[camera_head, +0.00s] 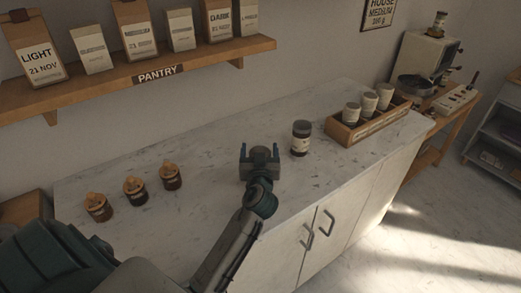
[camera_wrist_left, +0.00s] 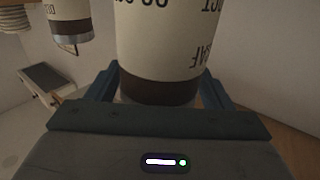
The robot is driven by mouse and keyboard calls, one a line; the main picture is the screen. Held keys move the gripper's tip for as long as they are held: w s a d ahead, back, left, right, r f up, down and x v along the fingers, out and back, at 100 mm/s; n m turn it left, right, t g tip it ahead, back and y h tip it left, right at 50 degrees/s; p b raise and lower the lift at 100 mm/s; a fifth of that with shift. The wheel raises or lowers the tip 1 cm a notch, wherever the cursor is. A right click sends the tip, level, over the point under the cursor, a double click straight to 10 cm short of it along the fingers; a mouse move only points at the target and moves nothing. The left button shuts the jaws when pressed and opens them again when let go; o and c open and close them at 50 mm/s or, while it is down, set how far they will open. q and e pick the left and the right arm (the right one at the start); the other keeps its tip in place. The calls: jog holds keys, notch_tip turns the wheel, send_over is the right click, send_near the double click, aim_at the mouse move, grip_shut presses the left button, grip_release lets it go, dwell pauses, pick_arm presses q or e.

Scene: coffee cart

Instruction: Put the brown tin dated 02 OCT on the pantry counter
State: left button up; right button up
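In the left wrist view a cream-labelled tin with a brown band (camera_wrist_left: 157,50) fills the space just ahead of the open fingers. Its lettering is upside down and cut off; "OCT" seems to show. My right gripper is not in view.
A wooden crate (camera_head: 345,133) with several pale cups is right of the tin. Small jars with wooden lids (camera_head: 135,190) stand at the counter's left. A shelf of coffee bags (camera_head: 215,50) hangs above. Another tin (camera_wrist_left: 68,20) shows in the left wrist view. The counter's middle is clear.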

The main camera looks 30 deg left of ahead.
pick_arm(q)
jog(key=shift+o, duration=0.2)
jog(key=shift+s+d+r, duration=0.1)
jog(key=shift+r, duration=0.05)
jog(key=shift+s+d+f, duration=0.15)
jog(key=shift+f, duration=0.1)
jog(key=b+v, duration=0.4)
jog(key=v, duration=0.7)
jog(key=shift+s+r, duration=0.15)
jog(key=shift+r, duration=0.05)
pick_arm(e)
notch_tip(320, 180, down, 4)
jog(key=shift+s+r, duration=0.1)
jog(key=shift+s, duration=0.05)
pick_arm(q)
jog(key=shift+d, duration=0.1)
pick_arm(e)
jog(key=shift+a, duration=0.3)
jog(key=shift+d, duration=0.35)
